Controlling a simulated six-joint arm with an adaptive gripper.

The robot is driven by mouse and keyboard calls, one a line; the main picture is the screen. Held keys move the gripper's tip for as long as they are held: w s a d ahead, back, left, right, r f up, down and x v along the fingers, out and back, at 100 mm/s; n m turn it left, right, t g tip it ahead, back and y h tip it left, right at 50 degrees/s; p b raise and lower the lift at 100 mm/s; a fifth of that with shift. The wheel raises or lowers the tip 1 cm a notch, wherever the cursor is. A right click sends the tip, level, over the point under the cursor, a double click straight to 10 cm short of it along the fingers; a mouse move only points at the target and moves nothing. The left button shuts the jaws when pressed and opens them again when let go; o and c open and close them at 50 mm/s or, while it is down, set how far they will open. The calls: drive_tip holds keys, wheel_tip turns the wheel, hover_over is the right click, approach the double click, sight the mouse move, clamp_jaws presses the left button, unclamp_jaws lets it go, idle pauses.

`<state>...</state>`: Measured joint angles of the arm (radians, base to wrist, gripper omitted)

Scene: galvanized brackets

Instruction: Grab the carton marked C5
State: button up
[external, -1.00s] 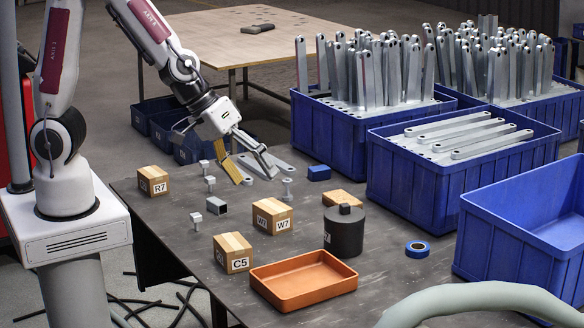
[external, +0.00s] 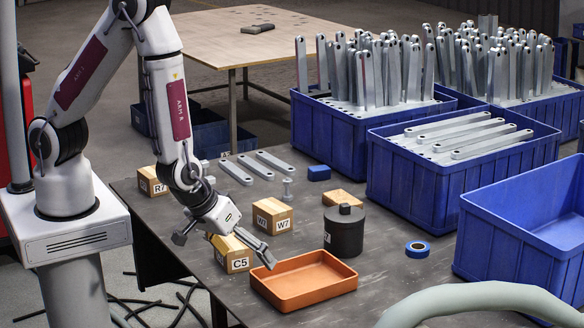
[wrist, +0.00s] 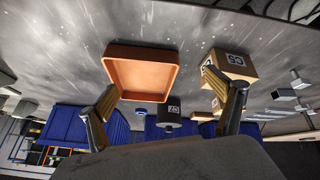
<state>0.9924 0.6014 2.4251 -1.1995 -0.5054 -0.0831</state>
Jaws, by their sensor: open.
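The carton marked C5 (external: 238,259) is a small tan cardboard box with a white label. It sits on the dark table, left of the orange tray (external: 303,287). My gripper (external: 250,247) is open just above and beside it in the external view, and hides part of its top. In the wrist view the C5 carton (wrist: 236,66) is at the upper right, by the right finger, and the orange tray (wrist: 112,75) shows between the fingers. My gripper (wrist: 170,98) has its fingers wide apart with nothing held. I cannot tell whether a finger touches the carton.
Carton W7 (external: 272,217), a black canister (external: 343,232) and another carton (external: 344,198) stand behind. Carton R7 (external: 150,182) is at the far left. Blue tape (external: 417,249) lies at the right. Blue crates (external: 462,165) line the table's right side.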

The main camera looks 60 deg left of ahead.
sight(218, 272)
drive_tip(key=s+a+f+y, duration=0.1)
drive_tip(key=s+a+f+t+y, duration=0.1)
drive_tip(key=a+f, duration=0.1)
drive_tip(key=a+f+t+y, duration=0.1)
drive_tip(key=a+f, duration=0.1)
drive_tip(key=shift+s+a+f, duration=0.15)
drive_tip(key=shift+s+f, duration=0.1)
drive_tip(key=shift+s, duration=0.15)
drive_tip(key=shift+s+a+f+t+y, duration=0.1)
drive_tip(key=shift+a+f+t+y, duration=0.2)
drive_tip(key=shift+a+t+y, duration=0.3)
drive_tip(key=shift+a+f+t+y, duration=0.15)
drive_tip(key=shift+a+t, duration=0.15)
drive_tip(key=shift+a, duration=0.3)
drive_tip(key=shift+a+f+t+y, duration=0.15)
drive_tip(key=shift+a+t, duration=0.15)
drive_tip(key=shift+a, duration=0.3)
drive_tip(key=shift+a+t, duration=0.75)
drive_tip(key=shift+t, duration=0.25)
drive_tip(key=shift+a+m+t, duration=0.3)
drive_tip(key=shift+a+t, duration=0.25)
drive_tip(key=shift+t, duration=0.45)
drive_tip(key=shift+a+r+m+t+h, duration=0.1)
drive_tip(key=shift+a+m+t+h, duration=0.1)
drive_tip(key=shift+t+h, duration=0.25)
drive_tip(key=shift+a+m+t+h, duration=0.1)
drive_tip(key=shift+m+t+h, duration=0.15)
drive_tip(key=shift+t, duration=0.4)
drive_tip(key=shift+x, duration=1.2)
